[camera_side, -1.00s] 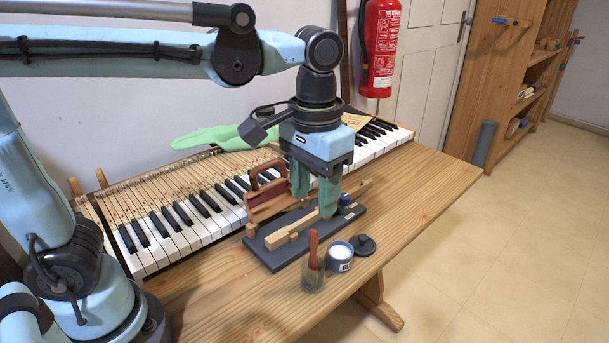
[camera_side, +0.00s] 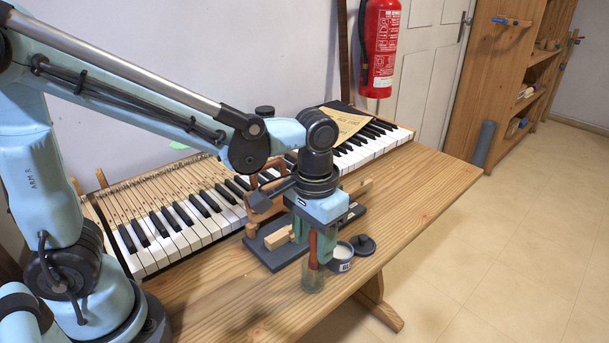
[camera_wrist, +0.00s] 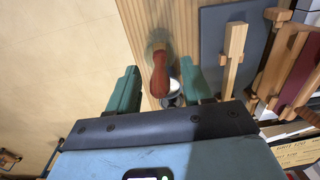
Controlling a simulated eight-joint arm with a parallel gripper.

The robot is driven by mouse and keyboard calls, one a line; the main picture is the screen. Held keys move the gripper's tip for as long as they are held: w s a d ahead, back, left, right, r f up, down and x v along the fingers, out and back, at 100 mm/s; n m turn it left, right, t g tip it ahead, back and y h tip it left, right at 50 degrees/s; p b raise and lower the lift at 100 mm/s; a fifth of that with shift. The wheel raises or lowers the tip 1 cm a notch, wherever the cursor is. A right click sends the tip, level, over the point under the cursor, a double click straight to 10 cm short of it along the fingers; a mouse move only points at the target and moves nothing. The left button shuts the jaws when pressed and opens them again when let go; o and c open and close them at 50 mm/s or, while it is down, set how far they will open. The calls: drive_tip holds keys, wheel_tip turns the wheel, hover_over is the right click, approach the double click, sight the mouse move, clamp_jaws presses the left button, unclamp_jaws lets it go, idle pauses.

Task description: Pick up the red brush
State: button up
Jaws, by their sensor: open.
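The red brush (camera_side: 313,248) stands handle-up in a clear glass jar (camera_side: 312,278) near the front edge of the wooden table. In the wrist view its red-brown handle (camera_wrist: 160,74) shows between the two green fingers. My gripper (camera_side: 318,246) is open and lowered just behind the brush in the side view. In the wrist view my gripper (camera_wrist: 158,88) has one finger on each side of the handle, with gaps on both sides. Nothing is held. The brush's lower end is hidden or unclear inside the jar.
A white-filled pot (camera_side: 342,255) stands right beside the jar, with its dark lid (camera_side: 364,245) next to it. A dark board (camera_side: 270,252) with wooden strips lies behind. The keyboard (camera_side: 180,226) runs along the back. The table's front left (camera_side: 215,300) is clear.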

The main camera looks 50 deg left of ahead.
drive_tip(key=shift+f, duration=0.75)
clamp_jaws()
drive_tip(key=shift+r, duration=0.15)
drive_tip(key=shift+r, duration=4.9)
